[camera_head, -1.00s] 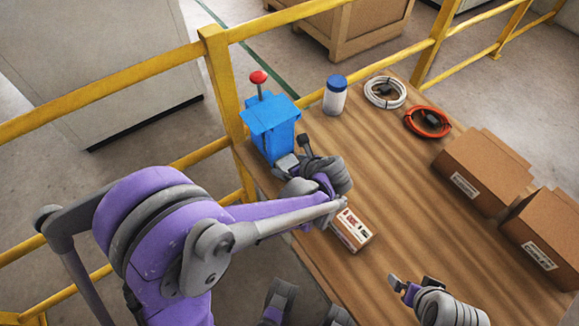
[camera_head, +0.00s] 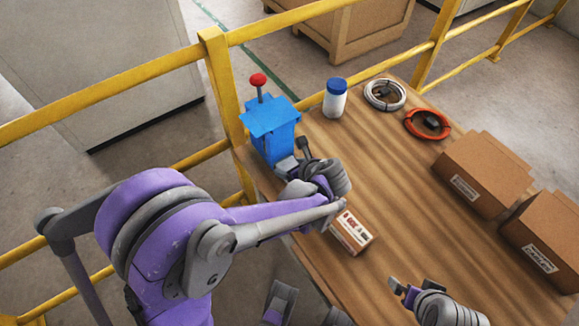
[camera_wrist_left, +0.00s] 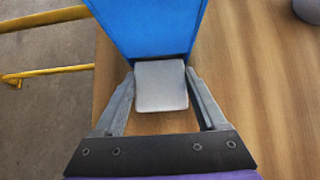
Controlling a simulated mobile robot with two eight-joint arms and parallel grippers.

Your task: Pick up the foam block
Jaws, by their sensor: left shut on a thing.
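The foam block (camera_wrist_left: 161,86) is a pale grey, squarish block in the left wrist view. It lies between the two fingers of my left gripper (camera_wrist_left: 160,84), which is shut on it. In the head view my left gripper (camera_head: 291,160) is at the table's left edge, just in front of the blue device.
The blue device (camera_head: 270,130) with a red knob stands close in front of the left gripper. A small labelled box (camera_head: 352,232) lies beside my left forearm. A blue-capped jar (camera_head: 335,100), two cable coils (camera_head: 427,123) and brown cartons (camera_head: 485,175) stand farther off. Mid-table is clear.

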